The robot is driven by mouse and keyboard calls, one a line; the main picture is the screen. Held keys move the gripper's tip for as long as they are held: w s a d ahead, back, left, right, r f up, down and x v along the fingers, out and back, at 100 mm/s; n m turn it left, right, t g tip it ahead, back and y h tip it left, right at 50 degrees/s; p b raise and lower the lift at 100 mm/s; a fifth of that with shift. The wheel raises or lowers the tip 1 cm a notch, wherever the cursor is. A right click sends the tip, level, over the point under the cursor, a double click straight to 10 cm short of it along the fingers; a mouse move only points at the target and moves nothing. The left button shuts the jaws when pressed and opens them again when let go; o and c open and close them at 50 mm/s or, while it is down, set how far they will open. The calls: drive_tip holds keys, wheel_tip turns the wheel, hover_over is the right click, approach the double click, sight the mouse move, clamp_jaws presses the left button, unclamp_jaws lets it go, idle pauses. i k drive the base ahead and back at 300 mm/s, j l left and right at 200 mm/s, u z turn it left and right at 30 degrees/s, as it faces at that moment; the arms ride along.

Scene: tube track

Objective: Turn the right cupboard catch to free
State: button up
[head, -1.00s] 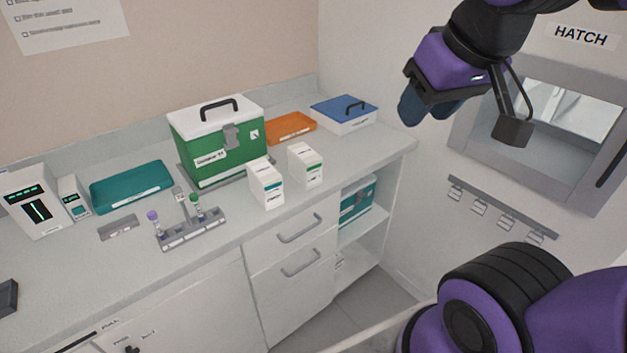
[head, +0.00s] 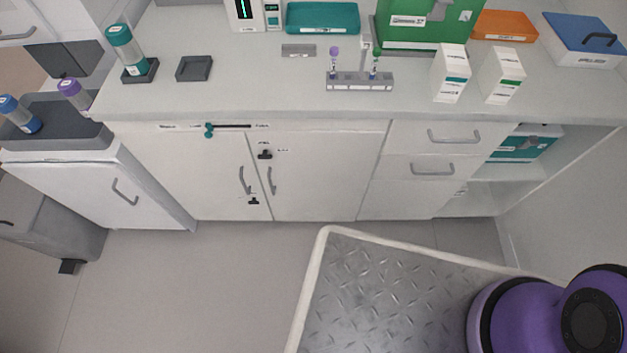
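The cupboard under the bench has a left door (head: 207,172) and a right door (head: 318,180), both shut. A small black catch (head: 265,154) is at the top left corner of the right door. Small labels are above it and to its right, too small to read, so I cannot tell its setting. Another black catch (head: 254,201) is low on the left door, near the right door's edge. My gripper is not in view.
A teal-knobbed slider (head: 209,130) runs along the cupboard's top edge. Door handles (head: 271,180) stick out below the upper catch. Drawers (head: 425,150) are to the right. My base deck (head: 390,295) is in front, with clear floor (head: 220,290) to its left.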

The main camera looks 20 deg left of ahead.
sight(265, 155)
drive_tip(key=u, duration=1.4)
